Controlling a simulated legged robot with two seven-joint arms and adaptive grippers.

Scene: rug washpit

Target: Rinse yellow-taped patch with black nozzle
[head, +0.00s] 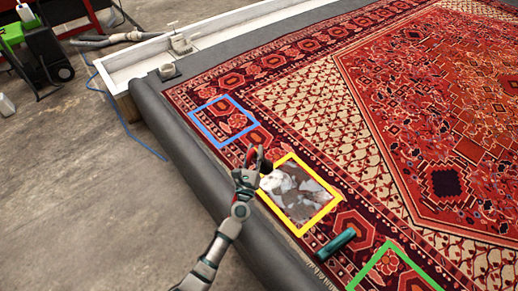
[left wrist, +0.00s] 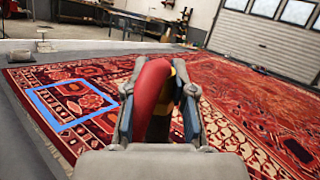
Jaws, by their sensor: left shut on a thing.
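The yellow-taped patch (head: 302,197) lies near the rug's front-left edge in the head view. It is covered with whitish and brown mottled soiling or foam. My left gripper (head: 256,163) is just left of the patch's upper left corner, apparently above the rug. It is shut on a red curved thing (left wrist: 151,98), which stands between the fingers in the left wrist view. Dark and yellow parts show behind the red. I cannot tell whether this is the black nozzle; its far end is hidden. The right gripper is not in view.
A blue-taped patch (head: 223,121) lies up-left of the yellow one, and a green-taped patch (head: 393,252) lies lower right. A teal cylinder (head: 335,244) lies between yellow and green. A grey padded edge (head: 190,150) borders the rug. A white trough (head: 135,62) runs behind.

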